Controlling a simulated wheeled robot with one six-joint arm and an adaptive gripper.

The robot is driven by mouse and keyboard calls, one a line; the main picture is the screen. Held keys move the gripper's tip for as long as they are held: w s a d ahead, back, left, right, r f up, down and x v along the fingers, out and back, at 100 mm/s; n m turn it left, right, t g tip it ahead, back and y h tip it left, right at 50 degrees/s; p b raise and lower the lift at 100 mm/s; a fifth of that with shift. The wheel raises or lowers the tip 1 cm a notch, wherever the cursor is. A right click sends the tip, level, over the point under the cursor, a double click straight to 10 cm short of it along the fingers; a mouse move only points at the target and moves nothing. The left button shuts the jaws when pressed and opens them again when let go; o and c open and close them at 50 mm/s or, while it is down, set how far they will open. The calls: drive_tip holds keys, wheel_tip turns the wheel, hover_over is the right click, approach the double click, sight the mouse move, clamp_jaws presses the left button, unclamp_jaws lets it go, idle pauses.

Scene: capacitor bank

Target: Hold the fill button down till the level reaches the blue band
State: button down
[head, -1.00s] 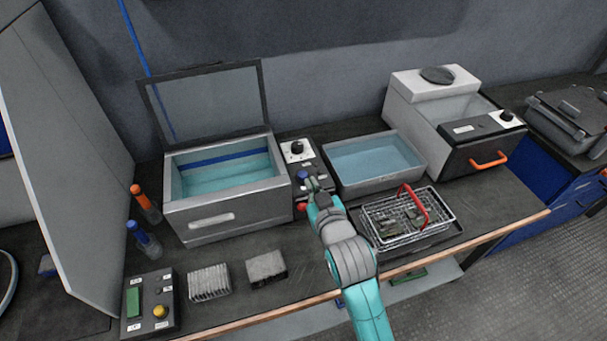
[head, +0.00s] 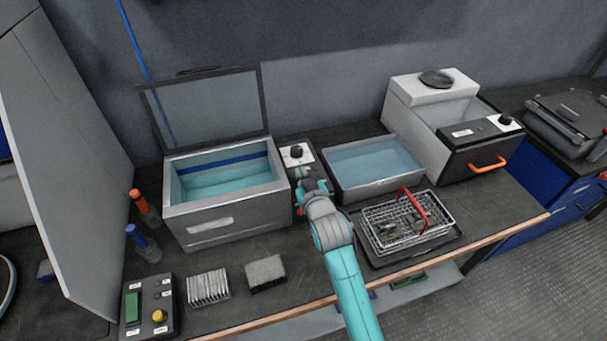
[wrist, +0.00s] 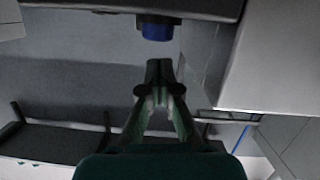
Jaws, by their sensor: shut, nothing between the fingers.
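The open tank (head: 215,216) at centre left holds teal water (head: 228,186). A dark blue band (head: 226,160) runs along its inner back wall, and the water surface looks lower than the band. The control box (head: 299,153) with a black knob stands just right of the tank. My gripper (wrist: 159,64) is shut and empty, over the control box. A blue button (wrist: 157,32) shows in the wrist view beyond my fingertips, with a visible gap in the picture. In the head view my gripper hides that button.
A water tray (head: 375,165) stands right of the control box. A wire basket (head: 405,233) with a red handle sits in front of it. The tank's lid (head: 205,110) stands raised behind. Two bottles (head: 146,245) stand left of the tank.

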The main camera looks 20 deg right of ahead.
drive_tip(key=shift+d+f, duration=0.15)
drive_tip(key=shift+f, duration=0.65)
drive_tip(key=shift+f, duration=1.2)
drive_tip(key=shift+s+f, duration=0.1)
drive_tip(key=shift+f, duration=0.1)
idle(1.6)
idle(1.8)
